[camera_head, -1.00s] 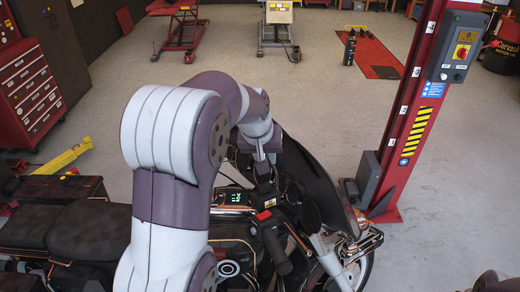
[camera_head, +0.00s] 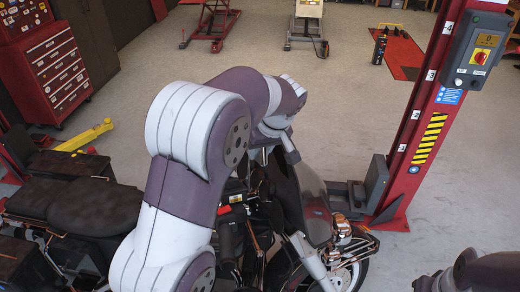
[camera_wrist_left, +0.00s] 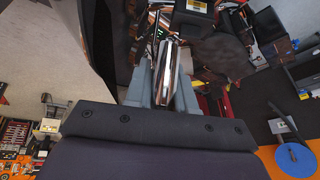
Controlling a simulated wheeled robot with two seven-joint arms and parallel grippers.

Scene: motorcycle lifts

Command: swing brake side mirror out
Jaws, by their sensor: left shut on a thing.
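The motorcycle stands in the lower middle of the head view, its windscreen (camera_head: 313,191) beyond my left arm. My left gripper (camera_head: 264,156) is over the handlebar area, partly hidden behind my own forearm. In the left wrist view, the left gripper's fingers (camera_wrist_left: 173,88) are closed around a thin, edge-on piece that looks like the side mirror (camera_wrist_left: 172,66). The mirror itself is hidden by my arm in the head view. Only part of my right arm shows at the bottom right of the head view; its gripper cannot be made out.
A red lift post (camera_head: 428,110) with a grey control box (camera_head: 476,50) stands right of the motorcycle. A red tool cabinet (camera_head: 52,75) is at the left. The motorcycle's seat (camera_head: 75,205) lies left of my arm. The floor behind the motorcycle is mostly clear.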

